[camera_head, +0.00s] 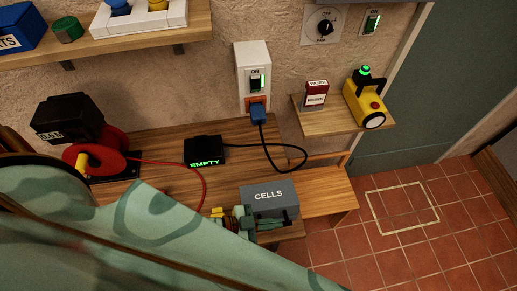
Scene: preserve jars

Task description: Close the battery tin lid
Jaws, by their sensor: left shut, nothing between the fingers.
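The battery tin (288,205) is a grey-blue box marked CELLS at the front edge of the wooden bench. Its label faces me; I cannot tell clearly whether this face is the lid, or how far the lid stands open. My left gripper (268,226), green with yellow parts behind it, is at the near side of the tin, low in front of the label. It is shut and empty. It overlaps the tin's lower near part, and I cannot tell whether it touches. My green-patterned arm hides the bench to the left. My right gripper is not in view.
A black box reading EMPTY (205,150) lies behind the tin, with a black cable (290,168) looping to a wall socket (252,80). A red cable runs from a red reel (95,157). A small shelf (335,122) holds a yellow lamp (364,100). The tiled floor at right is clear.

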